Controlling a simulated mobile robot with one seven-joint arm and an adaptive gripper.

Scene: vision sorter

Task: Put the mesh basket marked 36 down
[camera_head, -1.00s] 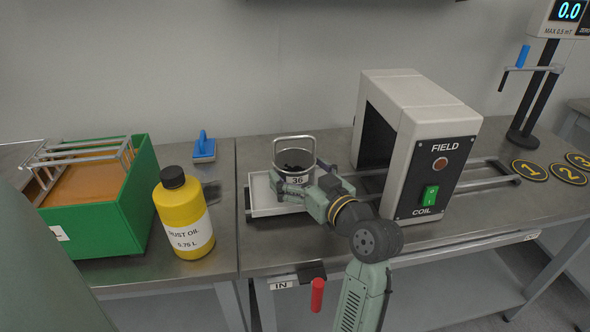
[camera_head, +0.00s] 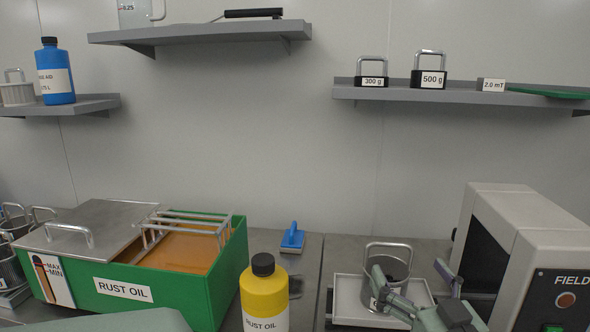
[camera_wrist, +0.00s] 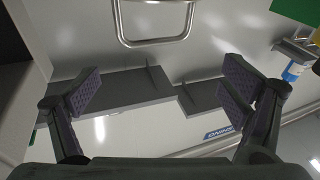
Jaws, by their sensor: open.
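The mesh basket (camera_head: 388,267), a grey round basket with a raised wire handle, stands upright in the white tray (camera_head: 345,300) left of the coil box. Its number label is mostly hidden behind my gripper. My gripper (camera_head: 412,274) is open just in front of the basket, its dark fingers spread, one overlapping the basket in the picture. In the wrist view my gripper (camera_wrist: 163,80) shows spread fingers with nothing between the pads. A metal wire handle (camera_wrist: 152,43) is at the top of that view, beyond the fingertips.
The coil box (camera_head: 530,235) stands close on the right. To the left are a yellow rust oil bottle (camera_head: 265,296), a blue-handled block (camera_head: 292,238) and a green rust oil tank (camera_head: 160,292). Shelves (camera_head: 440,95) with weights hang on the wall above.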

